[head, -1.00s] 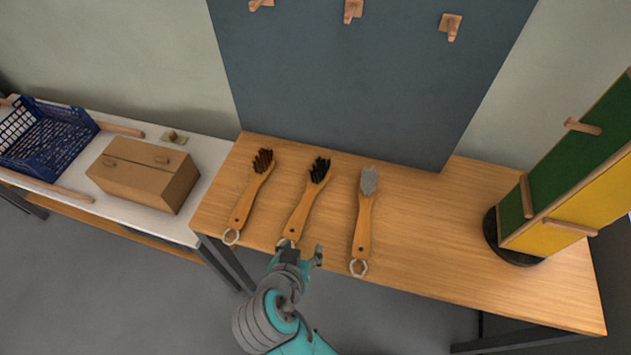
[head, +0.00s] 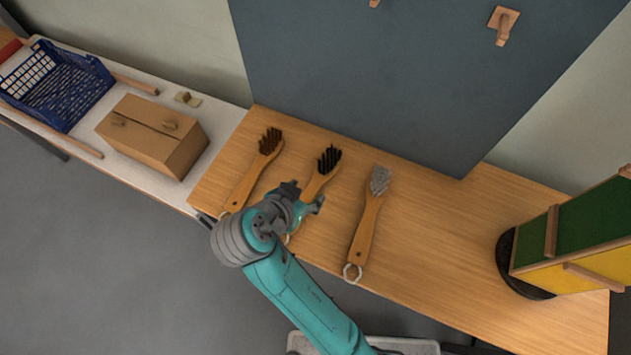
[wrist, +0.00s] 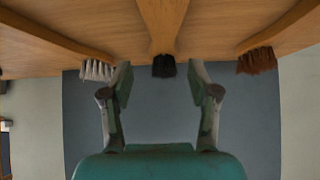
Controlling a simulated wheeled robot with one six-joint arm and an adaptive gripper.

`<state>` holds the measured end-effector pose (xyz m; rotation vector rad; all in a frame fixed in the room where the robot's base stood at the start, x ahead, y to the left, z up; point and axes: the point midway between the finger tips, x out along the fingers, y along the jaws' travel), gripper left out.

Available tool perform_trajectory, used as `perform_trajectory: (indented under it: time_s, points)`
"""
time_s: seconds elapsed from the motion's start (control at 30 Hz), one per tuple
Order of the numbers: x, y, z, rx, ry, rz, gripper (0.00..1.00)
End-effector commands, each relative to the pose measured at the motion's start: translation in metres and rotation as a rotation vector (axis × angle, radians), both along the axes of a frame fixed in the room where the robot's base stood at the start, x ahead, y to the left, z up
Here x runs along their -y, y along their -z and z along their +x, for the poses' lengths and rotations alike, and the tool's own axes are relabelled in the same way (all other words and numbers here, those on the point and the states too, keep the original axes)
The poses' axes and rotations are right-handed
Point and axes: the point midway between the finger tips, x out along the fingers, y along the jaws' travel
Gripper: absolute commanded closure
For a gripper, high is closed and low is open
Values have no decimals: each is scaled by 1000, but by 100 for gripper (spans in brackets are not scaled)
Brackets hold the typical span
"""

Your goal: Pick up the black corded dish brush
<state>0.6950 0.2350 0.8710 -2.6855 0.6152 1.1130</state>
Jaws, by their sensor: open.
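The black-bristled brush (head: 328,162) is the middle one of three wooden-handled brushes on the wooden table. Its bristles point up, and my gripper covers much of its handle in the head view. In the wrist view its dark bristles (wrist: 163,66) and handle show at the top centre, between the fingers. My gripper (head: 304,196) is open and empty over the handle. In the wrist view the open fingers (wrist: 160,82) stand on either side of the bristles. Whether the fingers touch the brush cannot be told.
A brown-bristled brush (head: 255,168) lies to the left and a grey-bristled brush (head: 370,217) to the right. A cardboard box (head: 152,134) and a blue crate (head: 58,84) stand on the white table. A green and yellow stand (head: 580,235) is at the right. The table between is clear.

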Motion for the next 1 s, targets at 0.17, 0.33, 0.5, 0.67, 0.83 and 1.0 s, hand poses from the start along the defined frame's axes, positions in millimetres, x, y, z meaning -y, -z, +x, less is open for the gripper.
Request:
perform_trajectory:
  time_s: [0.17, 0.33, 0.5, 0.67, 0.83, 1.0]
  points:
    - [3, 8, 6, 0, 1, -1, 39]
    - [6, 25, 20, -2, 1, -1, 39]
    - [11, 40, 33, 0, 1, -1, 39]
    - [12, 44, 37, 0, 0, 0, 39]
    - [12, 43, 37, 0, -1, 1, 42]
    - [12, 43, 37, 0, -1, 1, 84]
